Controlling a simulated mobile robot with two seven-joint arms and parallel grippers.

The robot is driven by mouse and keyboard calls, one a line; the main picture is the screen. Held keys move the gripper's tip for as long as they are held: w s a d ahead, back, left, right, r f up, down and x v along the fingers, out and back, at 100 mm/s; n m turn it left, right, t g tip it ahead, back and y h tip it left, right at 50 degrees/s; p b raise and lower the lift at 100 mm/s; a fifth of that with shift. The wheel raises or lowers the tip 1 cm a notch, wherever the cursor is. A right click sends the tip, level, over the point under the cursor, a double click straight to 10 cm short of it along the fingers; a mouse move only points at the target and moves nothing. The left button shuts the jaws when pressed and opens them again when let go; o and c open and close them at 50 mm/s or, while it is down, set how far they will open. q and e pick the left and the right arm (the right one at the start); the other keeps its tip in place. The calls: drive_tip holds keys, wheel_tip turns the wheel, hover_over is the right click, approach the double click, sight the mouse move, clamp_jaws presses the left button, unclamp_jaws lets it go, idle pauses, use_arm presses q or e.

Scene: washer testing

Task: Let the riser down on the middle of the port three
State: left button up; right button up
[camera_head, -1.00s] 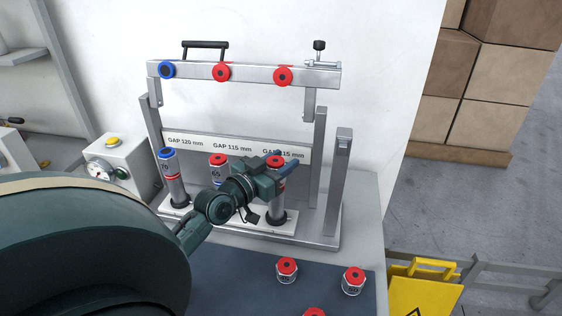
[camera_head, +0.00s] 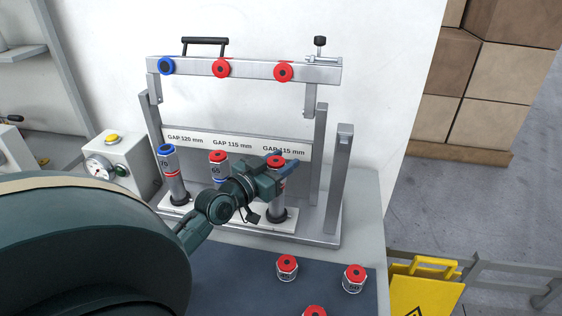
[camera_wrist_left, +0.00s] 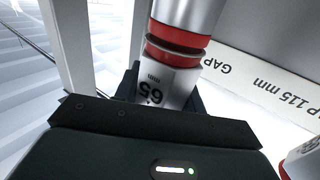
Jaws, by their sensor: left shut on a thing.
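The riser (camera_head: 275,161) has a red top and stands upright over port three, the rightmost place on the stand. In the left wrist view the riser (camera_wrist_left: 160,82) shows "65" upside down and a red band. That band is against, or very close to, the red-banded end of a silver post (camera_wrist_left: 186,14); I cannot tell if they touch. My left gripper (camera_head: 281,171) is shut around the riser and hides much of it in the head view. Port three's post (camera_head: 277,206) rises from a black ring below. My right gripper is not in view.
A blue-topped column (camera_head: 165,150) and a red-topped column (camera_head: 218,157) stand left of port three. A bar (camera_head: 252,70) with one blue and two red discs spans above. A gauge box (camera_head: 120,160) is at left.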

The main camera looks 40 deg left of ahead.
use_arm(q)
drive_tip(key=shift+f, duration=0.2)
drive_tip(key=o, duration=1.2)
drive_tip(key=shift+o, duration=0.2)
drive_tip(key=s+b, duration=0.3)
drive_tip(key=s, duration=1)
drive_tip(key=shift+s+a, duration=0.1)
